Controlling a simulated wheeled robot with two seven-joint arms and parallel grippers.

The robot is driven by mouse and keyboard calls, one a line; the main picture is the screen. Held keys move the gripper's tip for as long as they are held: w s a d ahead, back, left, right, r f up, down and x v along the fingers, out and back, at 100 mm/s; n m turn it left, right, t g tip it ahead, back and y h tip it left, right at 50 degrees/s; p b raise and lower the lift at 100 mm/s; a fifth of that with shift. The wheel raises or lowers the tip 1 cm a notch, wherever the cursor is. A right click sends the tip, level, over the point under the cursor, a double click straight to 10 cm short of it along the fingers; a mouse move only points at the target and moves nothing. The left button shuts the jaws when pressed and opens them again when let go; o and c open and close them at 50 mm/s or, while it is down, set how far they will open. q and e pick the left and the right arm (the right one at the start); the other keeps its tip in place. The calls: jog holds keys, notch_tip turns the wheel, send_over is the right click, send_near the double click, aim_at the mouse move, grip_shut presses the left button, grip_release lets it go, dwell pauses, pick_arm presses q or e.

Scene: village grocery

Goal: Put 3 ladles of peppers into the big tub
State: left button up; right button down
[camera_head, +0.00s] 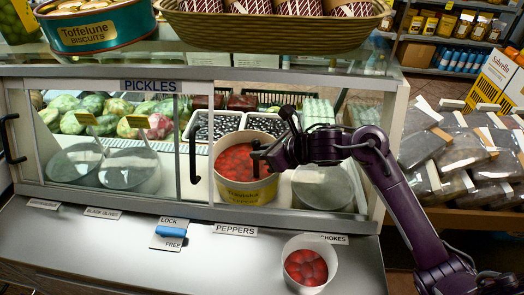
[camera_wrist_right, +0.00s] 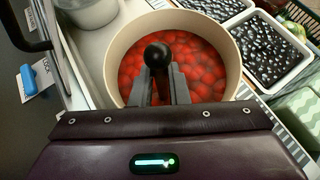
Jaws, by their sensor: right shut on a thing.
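The round pepper container (camera_head: 243,193), cream with a yellow label, stands inside the pickles case, full of red peppers (camera_wrist_right: 205,75). My right gripper (camera_head: 262,158) reaches over its right rim. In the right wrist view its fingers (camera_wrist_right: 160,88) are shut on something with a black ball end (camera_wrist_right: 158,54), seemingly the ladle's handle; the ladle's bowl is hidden. A white tub (camera_head: 286,272) stands on the counter in front, with red peppers in it. My left gripper is out of view.
The case's glass pane with a black handle (camera_head: 194,150) is left of the pepper container. Olive trays (camera_wrist_right: 270,55) lie beside it. A blue slider (camera_head: 171,231) sits between LOCK and FREE. The counter left of the tub is mostly clear.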

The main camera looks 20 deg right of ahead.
jog(key=shift+r, duration=0.15)
notch_tip(320, 180, up, 11)
jog(key=p, duration=0.8)
jog(key=shift+r, duration=0.1)
jog(key=s+a+r, duration=0.1)
jog(key=s+a, duration=0.2)
jog(key=s, duration=0.4)
jog(key=s+a+r+p, duration=0.1)
jog(key=s+a+r, duration=0.1)
jog(key=s, duration=0.5)
jog(key=shift+a, duration=0.4)
jog(key=shift+w, duration=0.1)
dwell(0.4)
